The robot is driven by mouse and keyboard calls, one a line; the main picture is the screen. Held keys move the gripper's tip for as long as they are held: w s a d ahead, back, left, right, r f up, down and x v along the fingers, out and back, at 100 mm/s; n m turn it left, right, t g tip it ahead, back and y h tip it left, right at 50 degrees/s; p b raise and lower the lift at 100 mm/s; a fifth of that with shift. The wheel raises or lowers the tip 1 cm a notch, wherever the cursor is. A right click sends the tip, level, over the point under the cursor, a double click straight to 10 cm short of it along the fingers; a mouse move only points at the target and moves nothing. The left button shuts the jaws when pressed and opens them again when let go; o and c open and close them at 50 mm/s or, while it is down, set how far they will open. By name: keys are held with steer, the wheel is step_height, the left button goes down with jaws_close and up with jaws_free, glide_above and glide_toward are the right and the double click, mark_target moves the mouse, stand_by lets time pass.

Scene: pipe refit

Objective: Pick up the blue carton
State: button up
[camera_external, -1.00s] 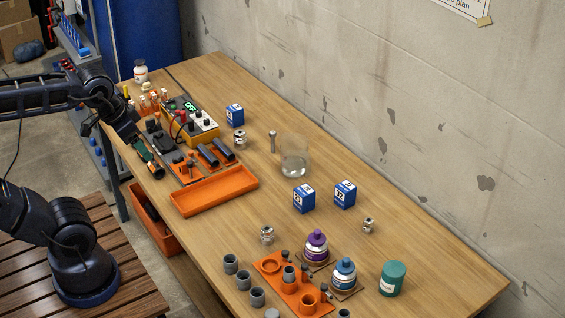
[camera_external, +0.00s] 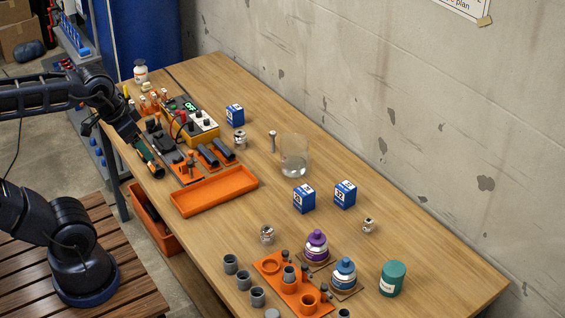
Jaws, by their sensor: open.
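Three blue cartons with white label panels stand on the wooden workbench (camera_external: 330,245). One blue carton (camera_external: 235,115) is at the back, right of the meter. A second blue carton (camera_external: 304,198) and a third blue carton (camera_external: 345,194) stand side by side near the middle, with a gap between them. My gripper (camera_external: 154,168) hangs at the bench's left edge, beside the tool area and away from all three cartons. It is open; its fingertips are small and hard to make out.
An orange tray (camera_external: 214,191) lies between my gripper and the middle cartons. A glass beaker (camera_external: 294,157) stands behind them. A yellow meter (camera_external: 200,123) is near the back carton. Purple-capped (camera_external: 316,244) and blue-capped (camera_external: 344,272) bottles and a green jar (camera_external: 392,279) stand in front.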

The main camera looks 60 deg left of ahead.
steer(key=w+a+r, duration=0.2)
steer(key=w+a, duration=0.1)
steer(key=w, duration=0.7)
steer(key=w+a+r, duration=0.1)
steer(key=w+a, duration=0.2)
steer(key=w, duration=0.7)
steer(key=w+a+f, duration=0.2)
steer(key=w+a, duration=0.4)
steer(key=w, duration=0.3)
glide_above(231, 106)
steer(key=s, duration=0.3)
step_height(231, 106, down, 31)
steer(key=x, duration=0.5)
steer(key=shift+d+f, duration=0.1)
steer(key=shift+f, duration=0.05)
steer(key=shift+a+x, duration=0.15)
steer(key=shift+x, duration=1.2)
steer(key=shift+a+x, duration=0.1)
steer(key=shift+x, duration=1.25)
steer(key=shift+s, duration=0.15)
steer(key=c, duration=1.1)
